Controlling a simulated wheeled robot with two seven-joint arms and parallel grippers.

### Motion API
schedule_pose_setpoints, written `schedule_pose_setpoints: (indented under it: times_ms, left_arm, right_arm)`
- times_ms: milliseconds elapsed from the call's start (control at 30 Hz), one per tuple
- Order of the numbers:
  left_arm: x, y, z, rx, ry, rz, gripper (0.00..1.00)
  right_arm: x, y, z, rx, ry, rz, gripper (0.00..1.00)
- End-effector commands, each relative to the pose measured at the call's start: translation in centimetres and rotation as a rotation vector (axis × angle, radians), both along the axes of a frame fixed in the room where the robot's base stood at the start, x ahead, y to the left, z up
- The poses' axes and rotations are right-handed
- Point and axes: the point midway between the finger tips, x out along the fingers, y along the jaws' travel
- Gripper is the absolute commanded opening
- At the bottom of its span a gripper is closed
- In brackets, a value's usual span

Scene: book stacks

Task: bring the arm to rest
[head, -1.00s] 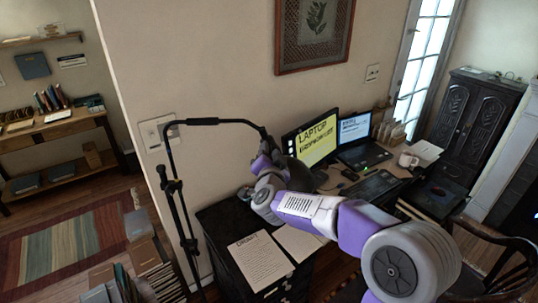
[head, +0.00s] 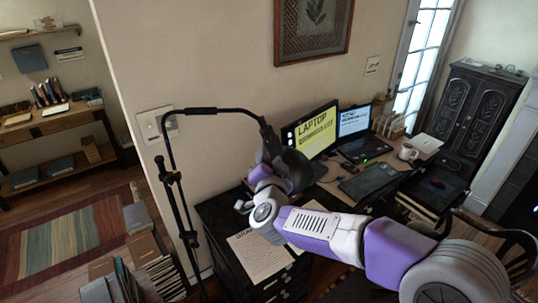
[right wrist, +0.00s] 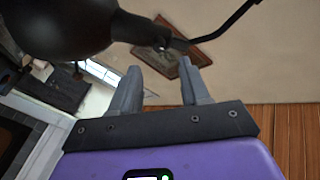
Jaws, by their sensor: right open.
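My right arm (head: 330,235), purple and white, reaches in from the lower right of the head view and bends up at its wrist. My right gripper (head: 264,166) is beside the black lamp head (head: 292,165), over the dark cabinet; its fingers are hard to make out there. In the right wrist view the two grey fingers of this gripper (right wrist: 159,66) stand apart with nothing between them. The lamp head (right wrist: 55,28) looms close beyond the fingers at the upper left. My left gripper is in neither view.
The lamp's black pole (head: 178,200) stands left of my arm. Printed sheets (head: 258,255) lie on the dark cabinet. A desk with a laptop (head: 355,135), a yellow-screened monitor (head: 315,133) and a mug (head: 408,152) is behind. Book stacks (head: 150,255) stand at lower left.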

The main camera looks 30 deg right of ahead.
Motion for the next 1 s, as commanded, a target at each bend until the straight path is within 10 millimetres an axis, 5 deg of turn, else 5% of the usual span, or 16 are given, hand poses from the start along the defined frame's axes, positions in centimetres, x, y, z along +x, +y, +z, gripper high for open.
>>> schedule_pose_setpoints:
  times_ms: [467,567,667,767,1000]
  left_arm:
    - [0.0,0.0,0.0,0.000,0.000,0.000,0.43]
    - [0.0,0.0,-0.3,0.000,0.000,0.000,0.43]
    - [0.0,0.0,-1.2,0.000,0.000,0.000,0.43]
    - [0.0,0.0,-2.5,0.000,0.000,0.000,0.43]
    - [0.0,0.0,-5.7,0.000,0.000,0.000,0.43]
  right_arm:
    - [0.0,0.0,0.0,-0.001,0.001,0.001,0.46]
    - [0.4,0.3,-1.3,-0.005,0.022,0.014,0.46]
    - [1.4,1.3,-5.3,-0.015,0.090,0.060,0.46]
    - [2.7,3.1,-11.8,-0.028,0.201,0.140,0.46]
    - [2.3,8.1,-29.8,-0.025,0.518,0.374,0.46]
